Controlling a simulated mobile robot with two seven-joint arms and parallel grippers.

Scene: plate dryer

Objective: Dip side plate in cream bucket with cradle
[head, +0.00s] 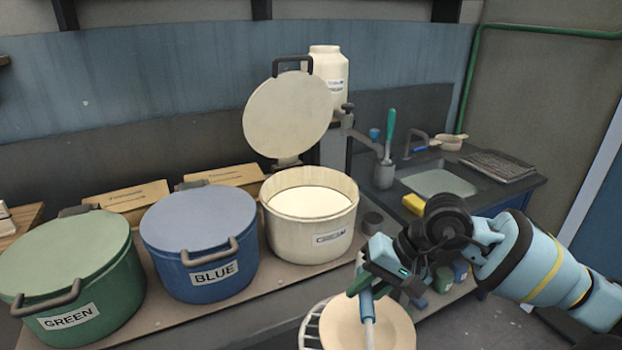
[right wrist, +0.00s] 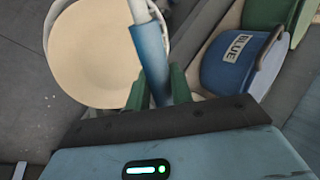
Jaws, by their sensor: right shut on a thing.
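The cream bucket (head: 312,240) stands on the counter with its round lid (head: 288,115) raised behind it and pale liquid (head: 310,201) inside. My right gripper (head: 378,287) is shut on the blue handle of the cradle (head: 367,304), right of and nearer than the bucket. The handle also shows between the green fingers in the right wrist view (right wrist: 152,55). The pale round side plate (head: 392,325) is below the gripper, cut off by the picture's lower edge; it shows more fully in the right wrist view (right wrist: 90,60). My left gripper is out of view.
A blue bucket (head: 205,250) and a green bucket (head: 75,265), both lidded, stand left of the cream one. White wires (head: 311,328) show beside the plate. A yellow sponge (head: 413,204) and a sink (head: 440,182) are at the right. The cream bucket's opening is clear.

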